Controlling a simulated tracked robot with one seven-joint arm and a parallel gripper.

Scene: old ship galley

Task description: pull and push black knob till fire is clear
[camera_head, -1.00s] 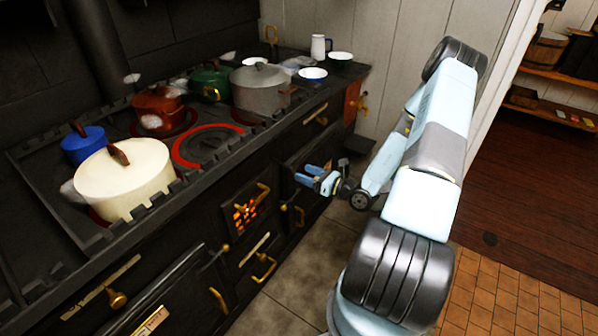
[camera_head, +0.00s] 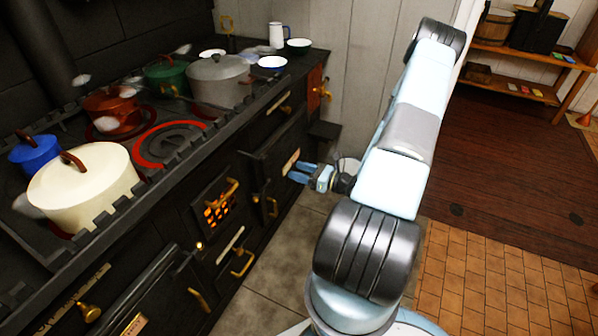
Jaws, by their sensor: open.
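The fire (camera_head: 219,209) glows orange behind a small grate door in the front of the black stove (camera_head: 180,238). I cannot make out a black knob for sure; the knobs and handles I can tell on the stove front look brass. My gripper (camera_head: 294,174) is open and empty. Its blue fingers point left at the stove front, right of the fire door, close to a pale handle bar (camera_head: 290,162). I cannot tell whether they touch it.
A cream pot (camera_head: 95,190), a blue pot (camera_head: 34,154), a red pot (camera_head: 112,110), a green pot (camera_head: 166,76) and a grey pot (camera_head: 218,82) stand on the stove top. Tiled floor (camera_head: 500,270) is clear at the right. A wooden shelf (camera_head: 530,45) stands at the back right.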

